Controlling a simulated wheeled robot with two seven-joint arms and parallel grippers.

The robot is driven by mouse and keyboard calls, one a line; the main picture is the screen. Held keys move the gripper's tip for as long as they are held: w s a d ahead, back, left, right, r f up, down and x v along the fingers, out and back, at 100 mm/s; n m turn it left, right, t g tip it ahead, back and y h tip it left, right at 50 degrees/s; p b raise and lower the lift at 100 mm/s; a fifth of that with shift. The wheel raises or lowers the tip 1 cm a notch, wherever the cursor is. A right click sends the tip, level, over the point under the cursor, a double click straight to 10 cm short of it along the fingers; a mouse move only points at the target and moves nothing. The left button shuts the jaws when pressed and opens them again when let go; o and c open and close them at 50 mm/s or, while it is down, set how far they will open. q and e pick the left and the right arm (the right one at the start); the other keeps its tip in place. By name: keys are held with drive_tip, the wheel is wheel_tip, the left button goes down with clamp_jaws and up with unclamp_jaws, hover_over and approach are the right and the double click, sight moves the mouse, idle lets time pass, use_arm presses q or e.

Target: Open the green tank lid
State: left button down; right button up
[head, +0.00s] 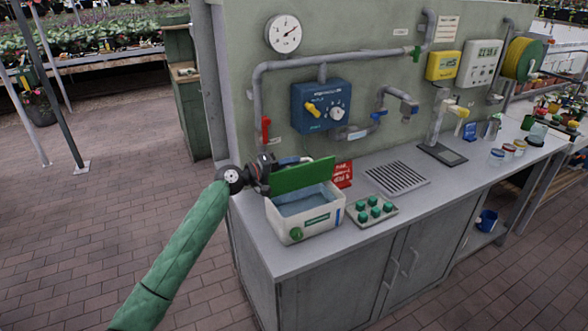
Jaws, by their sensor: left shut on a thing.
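The white tank (318,222) stands at the left end of the grey counter. A green knob (296,233) and a green label show on its front. Its green lid (305,175) is tilted up along the back of the tank, and the tank's inside shows below it. My left gripper (268,176) is at the lid's left end and is shut on it; the fingers are small and partly hidden. My right gripper is not in view.
A tray of green knobs (372,211) and a red sign (342,174) stand right of the tank. A drain grille (397,178) lies further right. Pipes and a blue control box (321,106) are on the wall behind.

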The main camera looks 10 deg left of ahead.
use_arm(q)
drive_tip(key=shift+w+a+f+n, duration=0.2)
drive_tip(key=shift+w+n, duration=0.1)
drive_tip(key=shift+n, duration=0.2)
drive_tip(key=shift+w+a+f+n, duration=0.15)
drive_tip(key=shift+w+a+n, duration=0.1)
drive_tip(key=shift+n, duration=0.25)
drive_tip(key=shift+w+a+f+n, duration=0.15)
drive_tip(key=shift+w+f+n, duration=0.1)
drive_tip(key=shift+n, duration=0.25)
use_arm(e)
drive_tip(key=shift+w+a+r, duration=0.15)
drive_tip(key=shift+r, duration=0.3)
use_arm(q)
drive_tip(key=c, duration=1.5)
unclamp_jaws()
drive_tip(key=shift+a, duration=0.15)
